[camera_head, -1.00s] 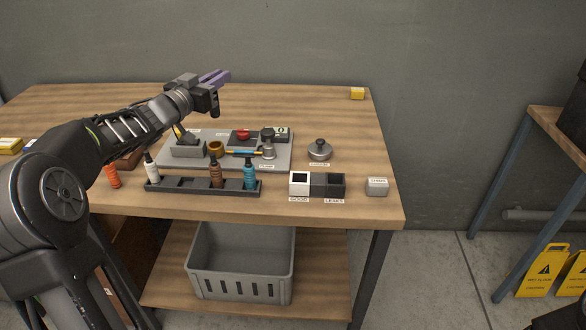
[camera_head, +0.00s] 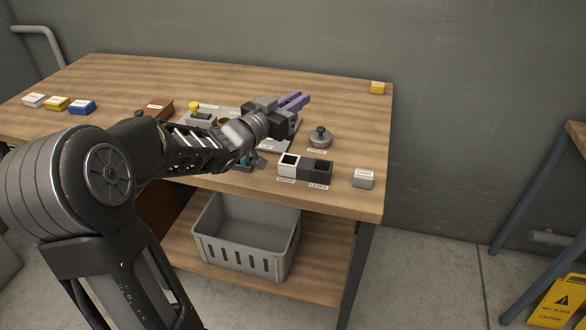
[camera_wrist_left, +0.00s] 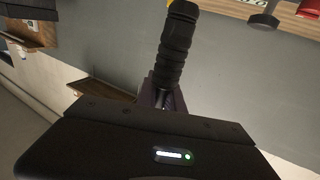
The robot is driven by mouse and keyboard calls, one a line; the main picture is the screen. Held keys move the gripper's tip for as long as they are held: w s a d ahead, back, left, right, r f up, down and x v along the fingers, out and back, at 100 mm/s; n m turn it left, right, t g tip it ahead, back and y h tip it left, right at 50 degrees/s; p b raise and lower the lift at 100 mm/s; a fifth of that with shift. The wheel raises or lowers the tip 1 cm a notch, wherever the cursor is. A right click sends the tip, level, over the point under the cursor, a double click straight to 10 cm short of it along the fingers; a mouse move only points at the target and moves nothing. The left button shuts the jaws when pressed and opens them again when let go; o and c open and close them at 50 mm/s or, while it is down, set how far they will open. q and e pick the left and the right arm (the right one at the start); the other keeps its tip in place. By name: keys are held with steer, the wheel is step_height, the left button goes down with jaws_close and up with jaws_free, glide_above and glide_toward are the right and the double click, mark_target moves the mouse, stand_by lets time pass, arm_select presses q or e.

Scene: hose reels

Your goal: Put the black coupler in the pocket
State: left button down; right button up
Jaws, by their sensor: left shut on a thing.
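My left gripper (camera_head: 294,102), with purple fingers, is above the right part of the work table. In the left wrist view it is shut on a black ribbed coupler (camera_wrist_left: 176,45), which sticks out beyond the fingers. In the head view the coupler cannot be made out. A double box with a white compartment (camera_head: 288,165) and a dark compartment (camera_head: 317,172) stands near the table's front edge, to the front of the gripper. The dark rack with several slots is mostly hidden behind my arm; a teal piece (camera_head: 246,160) shows there. My right gripper is out of view.
A grey mat (camera_head: 283,137) lies under my arm, with a yellow-topped fixture (camera_head: 196,113) on it. A round metal weight (camera_head: 320,138) and a small grey block (camera_head: 363,178) stand to the right. A grey crate (camera_head: 246,240) sits on the lower shelf.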

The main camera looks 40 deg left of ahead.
arm_select(q)
step_height(320, 180, down, 6)
stand_by(0.4)
steer(key=shift+f, duration=0.1)
steer(key=shift+f, duration=1.85)
steer(key=shift+f, duration=0.1)
steer(key=shift+f+b, duration=0.15)
steer(key=shift+b, duration=0.3)
steer(key=c, duration=1.5)
jaws_free()
steer(key=shift+o, duration=0.2)
steer(key=shift+r+p, duration=0.3)
steer(key=shift+p, duration=0.05)
steer(key=s, duration=0.4)
steer(key=s+b, duration=0.1)
steer(key=s, duration=0.7)
steer(key=shift+a, duration=0.3)
